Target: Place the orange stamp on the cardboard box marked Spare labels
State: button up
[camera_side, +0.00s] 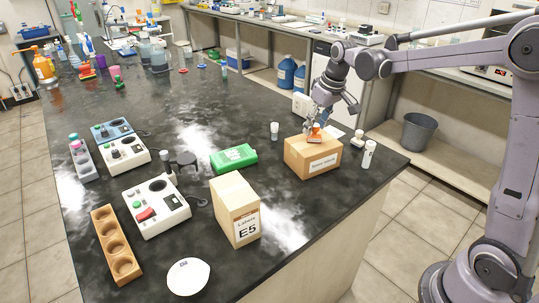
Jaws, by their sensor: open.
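The orange stamp (315,138) is on top of the cardboard box (297,161), near the middle of its upper face. The box has a white label on its front whose small print is hard to read. My gripper (313,127) is open, pointing down at the stamp from just above. Its fingers are close to the stamp's upper part; whether they touch it cannot be told at this size.
A taller box marked E5 (236,209) stands to the left, with a green case (233,158) behind it. A small white vial (274,131) and a white tube (369,154) flank the cardboard box. The black bench top (330,226) is clear in front.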

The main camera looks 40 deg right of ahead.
jog(key=v, duration=1.1)
jog(key=s+a+f+t, duration=0.2)
jog(key=s+a+f, duration=0.3)
jog(key=s, duration=0.3)
jog(key=s+a+f+t, duration=0.2)
jog(key=s+a+f, duration=0.3)
jog(key=s, duration=0.4)
jog(key=shift+s+a+f, duration=0.2)
jog(key=shift+s+a, duration=0.1)
jog(key=shift+a, duration=0.2)
